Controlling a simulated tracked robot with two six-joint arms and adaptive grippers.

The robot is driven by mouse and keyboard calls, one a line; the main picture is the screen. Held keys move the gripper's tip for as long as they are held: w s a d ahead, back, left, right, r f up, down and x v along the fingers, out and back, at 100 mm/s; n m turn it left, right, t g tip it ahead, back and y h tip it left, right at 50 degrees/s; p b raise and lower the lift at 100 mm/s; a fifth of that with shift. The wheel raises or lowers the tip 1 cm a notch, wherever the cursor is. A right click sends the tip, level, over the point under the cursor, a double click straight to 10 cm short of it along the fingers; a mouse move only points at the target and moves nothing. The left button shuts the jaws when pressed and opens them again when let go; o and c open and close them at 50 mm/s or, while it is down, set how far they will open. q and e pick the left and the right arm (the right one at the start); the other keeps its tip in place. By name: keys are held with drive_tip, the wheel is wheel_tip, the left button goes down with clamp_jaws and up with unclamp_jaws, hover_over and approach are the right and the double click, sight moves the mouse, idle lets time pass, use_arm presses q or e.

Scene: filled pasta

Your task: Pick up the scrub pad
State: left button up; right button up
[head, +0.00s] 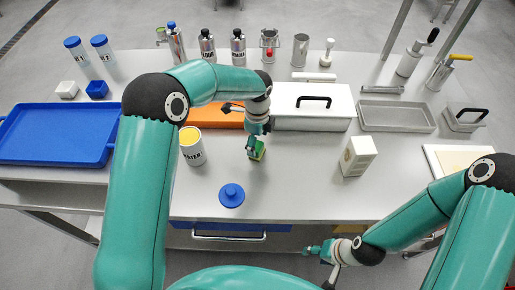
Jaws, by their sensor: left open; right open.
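A small green and yellow block that looks like the scrub pad (260,153) is on the white table near its middle. My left gripper (254,146) is open and right at the pad, its fingers partly hiding it. At this size I cannot tell whether the fingers touch the pad. My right gripper (313,250) is open and empty, low in front of the table's front edge, far from the pad.
A yellow-topped canister (191,146) stands left of the pad, a blue knobbed lid (231,195) lies in front, and a white carton (357,156) stands to the right. Behind are an orange board (214,117) and a white box (311,120). A blue tray (55,155) lies far left.

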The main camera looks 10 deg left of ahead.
sight(257, 146)
use_arm(q)
wheel_tip(257, 146, down, 3)
drive_tip(key=shift+f+p, duration=0.2)
drive_tip(key=shift+p, duration=0.1)
drive_tip(key=c, duration=1.3)
drive_tip(key=shift+o, duration=0.2)
drive_tip(key=shift+r, duration=0.1)
drive_tip(key=shift+r, duration=0.7)
wheel_tip(257, 146, up, 19)
drive_tip(key=b, duration=0.1)
drive_tip(key=shift+f+b, duration=0.2)
drive_tip(key=shift+b, duration=0.2)
